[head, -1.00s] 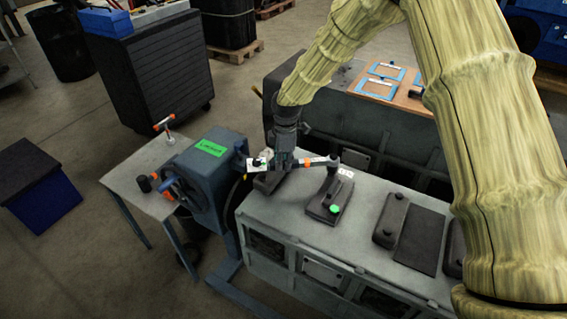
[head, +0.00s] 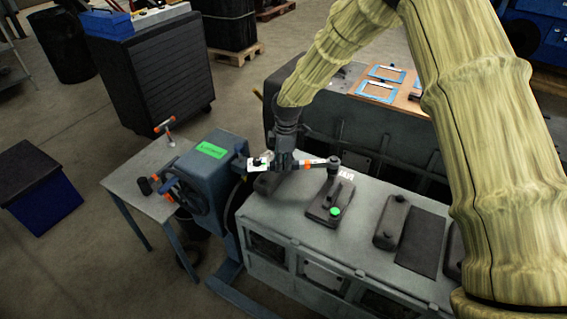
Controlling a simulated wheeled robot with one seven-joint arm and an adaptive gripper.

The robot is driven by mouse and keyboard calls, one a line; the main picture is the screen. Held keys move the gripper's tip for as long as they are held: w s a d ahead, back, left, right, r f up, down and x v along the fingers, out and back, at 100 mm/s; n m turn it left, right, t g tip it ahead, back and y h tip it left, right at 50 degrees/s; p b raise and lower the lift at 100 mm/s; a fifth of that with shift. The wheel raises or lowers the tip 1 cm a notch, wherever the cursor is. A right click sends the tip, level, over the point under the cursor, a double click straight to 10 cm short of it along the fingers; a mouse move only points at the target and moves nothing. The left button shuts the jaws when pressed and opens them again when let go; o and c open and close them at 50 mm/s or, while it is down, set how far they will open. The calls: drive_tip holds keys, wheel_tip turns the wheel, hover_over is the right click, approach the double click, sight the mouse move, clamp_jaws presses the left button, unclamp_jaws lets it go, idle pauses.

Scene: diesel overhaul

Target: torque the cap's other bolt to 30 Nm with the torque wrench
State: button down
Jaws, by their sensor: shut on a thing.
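My gripper (head: 284,163) is shut on the torque wrench (head: 315,163), whose bar lies roughly level above the engine block. The wrench has an orange band, and its dark head (head: 333,162) is over the far end of a dark bearing cap (head: 324,211). The bolt under the head is hidden. At the cap's near end, one bolt shows a bright green mark (head: 335,211). A white label sits beside the wrench head. The wrench's other end shows a white part just left of my gripper.
More dark caps (head: 391,222) stand to the right on the grey block (head: 275,226). A blue machine with a green label (head: 209,150) stands left of it, beside a small table (head: 127,182) with tools. Blue frames lie on a wooden board (head: 402,101) behind.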

drive_tip(key=shift+w+a+r, duration=0.15)
drive_tip(key=shift+w+r, duration=0.05)
drive_tip(key=shift+w, duration=0.5)
drive_tip(key=shift+w+m, duration=0.2)
drive_tip(key=shift+m, duration=0.1)
drive_tip(key=shift+w, duration=0.25)
drive_tip(key=shift+w+m, duration=0.15)
drive_tip(key=shift+m, duration=0.15)
drive_tip(key=shift+w+m, duration=0.4)
drive_tip(key=shift+w, duration=0.15)
idle(0.7)
drive_tip(key=shift+s+f, duration=0.1)
drive_tip(key=shift+s, duration=0.55)
